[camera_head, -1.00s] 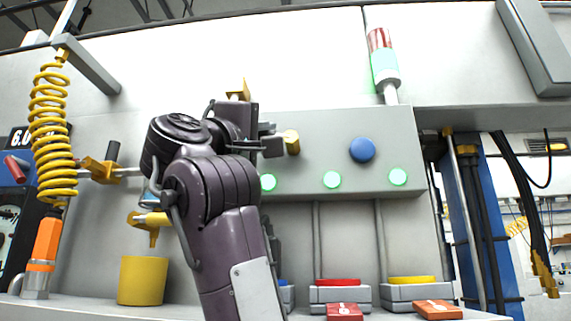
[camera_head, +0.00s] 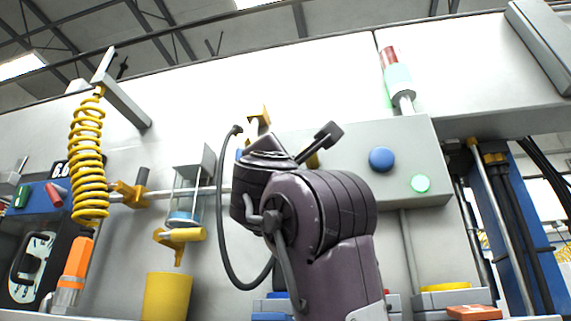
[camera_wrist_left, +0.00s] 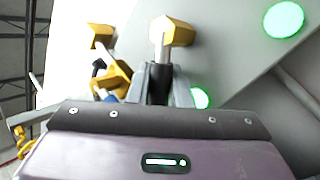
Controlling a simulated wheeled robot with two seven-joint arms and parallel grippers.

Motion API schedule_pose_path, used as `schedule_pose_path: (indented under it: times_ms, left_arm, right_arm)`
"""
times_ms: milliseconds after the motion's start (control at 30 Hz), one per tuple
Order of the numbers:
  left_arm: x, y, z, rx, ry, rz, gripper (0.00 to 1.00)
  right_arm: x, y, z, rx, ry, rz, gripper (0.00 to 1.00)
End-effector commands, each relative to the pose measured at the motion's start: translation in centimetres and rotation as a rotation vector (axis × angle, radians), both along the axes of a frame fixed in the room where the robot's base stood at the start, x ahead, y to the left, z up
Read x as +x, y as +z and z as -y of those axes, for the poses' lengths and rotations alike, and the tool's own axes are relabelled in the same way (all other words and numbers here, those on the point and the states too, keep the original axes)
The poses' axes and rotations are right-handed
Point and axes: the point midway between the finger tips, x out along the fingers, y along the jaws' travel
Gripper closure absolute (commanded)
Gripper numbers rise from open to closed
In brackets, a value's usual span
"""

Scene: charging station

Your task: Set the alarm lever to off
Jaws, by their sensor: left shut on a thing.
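The grey alarm box (camera_head: 419,150) carries a blue button (camera_head: 381,159) and a lit green lamp (camera_head: 421,184). The signal tower (camera_head: 397,77) has a red top and a green lower part. My right gripper is not in view.
A yellow coiled hose (camera_head: 87,155) hangs at left, above an orange-handled tool (camera_head: 76,258). A yellow cup (camera_head: 167,297) stands under a dispenser (camera_head: 187,195). Low trays (camera_head: 452,298) sit below the box. A blue post (camera_head: 520,215) stands at right.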

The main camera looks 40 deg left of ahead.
Motion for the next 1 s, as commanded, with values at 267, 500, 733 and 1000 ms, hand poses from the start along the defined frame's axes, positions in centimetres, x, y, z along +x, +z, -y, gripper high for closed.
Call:
schedule_pose_path:
  times_ms: [267,500,733,1000]
  left_arm:
    - [-0.09,0.15,0.08,-0.028,0.002,0.023,1.0]
    - [-0.13,0.18,0.08,-0.028,0.002,0.024,1.0]
    - [-0.14,0.17,0.08,-0.028,0.002,0.024,0.72]
    - [-0.33,-0.31,0.26,-0.028,0.002,0.023,0.72]
  right_arm:
    - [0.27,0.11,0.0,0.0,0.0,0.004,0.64]
    - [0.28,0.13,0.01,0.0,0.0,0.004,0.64]
    - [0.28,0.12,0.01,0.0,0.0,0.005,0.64]
    - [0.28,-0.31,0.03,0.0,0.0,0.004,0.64]
